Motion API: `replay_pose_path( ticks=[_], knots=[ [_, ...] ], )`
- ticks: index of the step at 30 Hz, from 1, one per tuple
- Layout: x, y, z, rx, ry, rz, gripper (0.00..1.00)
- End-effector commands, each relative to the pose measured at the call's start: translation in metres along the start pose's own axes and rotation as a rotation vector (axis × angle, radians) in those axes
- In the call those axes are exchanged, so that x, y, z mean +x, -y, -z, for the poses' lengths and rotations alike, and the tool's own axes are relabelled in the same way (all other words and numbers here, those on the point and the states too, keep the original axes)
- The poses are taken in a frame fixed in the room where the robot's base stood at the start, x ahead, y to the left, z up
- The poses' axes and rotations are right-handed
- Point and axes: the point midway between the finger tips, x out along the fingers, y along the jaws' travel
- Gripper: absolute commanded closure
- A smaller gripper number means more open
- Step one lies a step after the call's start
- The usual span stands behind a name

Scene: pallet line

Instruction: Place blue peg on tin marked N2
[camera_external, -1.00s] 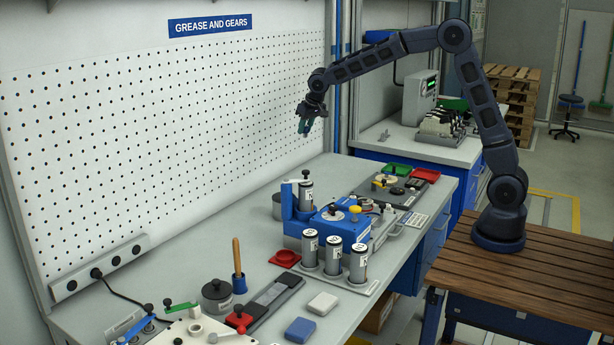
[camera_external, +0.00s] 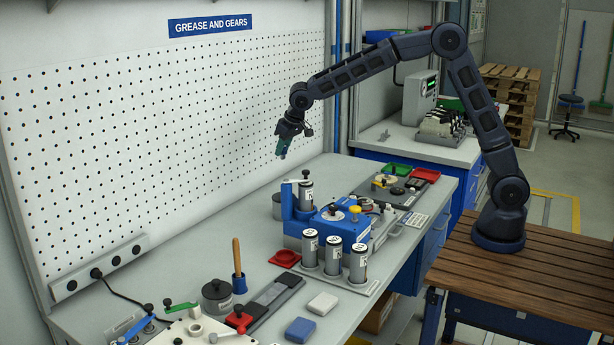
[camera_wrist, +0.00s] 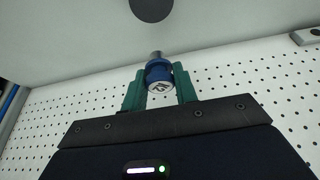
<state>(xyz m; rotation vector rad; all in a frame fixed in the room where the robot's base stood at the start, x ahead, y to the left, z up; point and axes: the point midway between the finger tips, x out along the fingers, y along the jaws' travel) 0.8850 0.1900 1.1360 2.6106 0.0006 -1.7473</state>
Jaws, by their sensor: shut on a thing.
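My gripper (camera_external: 283,148) hangs in the air over the back of the bench, in front of the pegboard. In the wrist view its teal fingers (camera_wrist: 160,92) are shut on the blue peg (camera_wrist: 158,72), which has a pale marked face and a grey tip pointing away. The peg cannot be made out in the external view. A round grey tin (camera_external: 278,205) stands on the bench below, partly hidden by the blue fixture. Another grey tin (camera_external: 216,297) with a dark knobbed lid stands nearer the front. The markings on both are not readable, so I cannot tell which is N2.
Several labelled grey cylinders (camera_external: 333,258) stand in a holder by the blue fixture (camera_external: 345,232), whose upright column (camera_external: 288,205) rises below my gripper. A wooden-handled tool (camera_external: 237,262) stands upright. A dark disc (camera_wrist: 151,8) shows at the wrist view's top. The pegboard (camera_external: 170,140) borders the back.

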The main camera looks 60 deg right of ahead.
Motion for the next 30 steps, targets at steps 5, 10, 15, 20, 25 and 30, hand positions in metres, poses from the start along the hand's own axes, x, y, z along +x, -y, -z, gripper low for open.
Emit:
replay_pose_path(
  ticks=[5,10,15,20,25,30],
  knots=[
    [0.037,0.0,-0.016,-0.001,0.003,-0.001,0.94],
    [0.069,-0.001,-0.029,-0.001,0.002,-0.002,0.94],
    [0.088,-0.001,-0.036,0.001,0.0,-0.001,0.94],
    [0.095,-0.001,-0.039,0.0,-0.001,-0.001,0.94],
    [0.112,-0.001,-0.046,0.001,0.001,-0.001,0.94],
    [0.13,0.0,-0.053,0.0,-0.001,0.0,0.94]
  ],
)
